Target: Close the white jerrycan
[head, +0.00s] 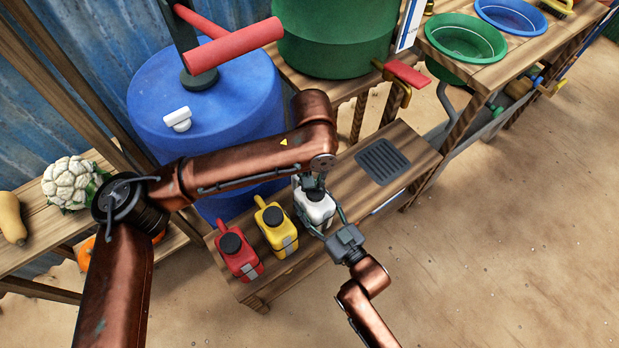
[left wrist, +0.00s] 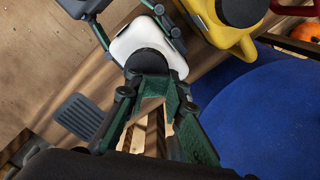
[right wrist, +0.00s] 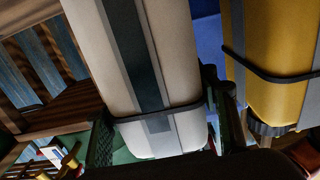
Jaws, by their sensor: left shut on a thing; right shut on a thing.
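The white jerrycan (head: 318,210) stands upright on the low wooden bench, at the right end of a row of cans. My right gripper (head: 324,217) is shut around its body from the front; the can fills the middle of the right wrist view (right wrist: 160,75). My left gripper (head: 311,182) reaches down from above and is shut on the black cap (left wrist: 148,61) at the top of the white jerrycan. The cap sits over the can's mouth; whether it is seated tight I cannot tell, and the fingers partly hide it.
A yellow jerrycan (head: 275,229) and a red jerrycan (head: 238,254), both with black caps, stand close left of the white one. A dark grate (head: 382,161) lies in the bench to the right. A blue barrel (head: 215,110) with a white tap stands behind.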

